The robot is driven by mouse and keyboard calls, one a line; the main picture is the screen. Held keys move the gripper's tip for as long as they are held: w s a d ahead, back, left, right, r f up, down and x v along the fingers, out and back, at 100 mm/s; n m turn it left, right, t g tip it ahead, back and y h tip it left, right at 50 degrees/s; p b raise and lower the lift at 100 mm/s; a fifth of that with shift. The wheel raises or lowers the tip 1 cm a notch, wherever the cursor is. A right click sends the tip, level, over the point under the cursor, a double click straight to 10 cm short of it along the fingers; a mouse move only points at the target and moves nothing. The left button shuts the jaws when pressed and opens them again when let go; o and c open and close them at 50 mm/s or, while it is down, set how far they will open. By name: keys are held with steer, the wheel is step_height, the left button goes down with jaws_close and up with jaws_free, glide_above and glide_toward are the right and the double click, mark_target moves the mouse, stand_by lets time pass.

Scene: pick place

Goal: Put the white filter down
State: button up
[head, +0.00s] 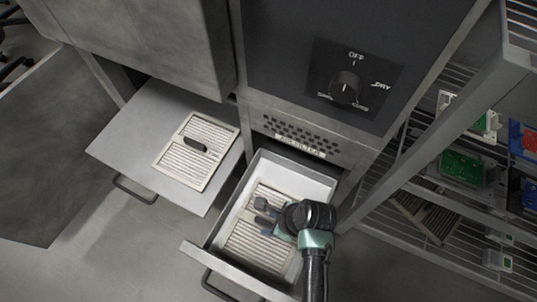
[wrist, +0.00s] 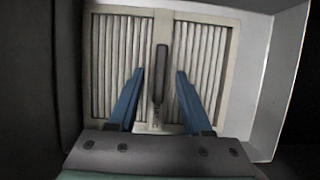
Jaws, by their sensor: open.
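A white slatted filter (head: 262,233) with a dark handle lies flat in the open drawer (head: 318,186) under the machine. My gripper (head: 266,213) is inside the drawer, just over this filter, and hides part of it. In the wrist view, the filter (wrist: 205,60) fills the middle, and my blue fingers (wrist: 158,92) stand apart on either side of its dark handle (wrist: 161,65), with gaps showing. A second white slatted filter (head: 187,167) with a dark handle lies on the grey pull-out tray (head: 130,132) to the left.
The machine's dark panel (head: 385,75) with a knob (head: 345,88) rises above the drawer. A metal shelf rack (head: 400,215) at the right holds green (head: 462,167) and red parts and another, brownish filter (head: 425,212). The drawer walls stand close around my gripper.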

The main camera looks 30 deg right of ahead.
steer(key=p+v, duration=0.4)
steer(key=v, duration=0.5)
steer(key=shift+r, duration=0.35)
steer(key=shift+s+d, duration=0.1)
steer(key=shift+s, duration=0.05)
